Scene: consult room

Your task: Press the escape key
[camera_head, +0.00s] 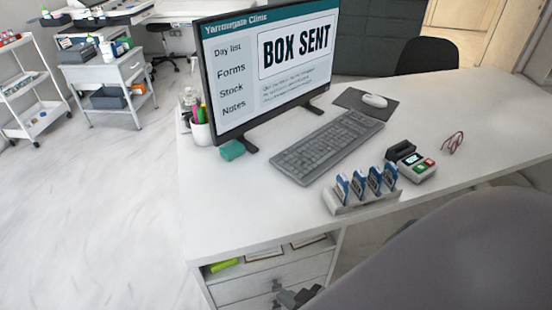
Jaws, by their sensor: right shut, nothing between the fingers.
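A grey keyboard (326,147) lies on the white desk (235,195), in front of the monitor (268,68). The escape key is too small to pick out; the keyboard's far left corner is in plain view. The monitor shows "BOX SENT" beside a list reading Day list, Forms, Stock and Notes. My right gripper (297,297) is at the bottom edge of the picture, dark grey, shut and empty. It shows in front of the desk drawers, low and well apart from the keyboard. My left gripper is not in view.
A holder with several blue-and-white devices (362,190) and a card terminal (416,167) stand in front of the keyboard. A mouse (374,100) lies behind it, red glasses (453,142) to the right. A pen cup (201,130) stands left. A grey rounded surface (440,255) fills the lower right.

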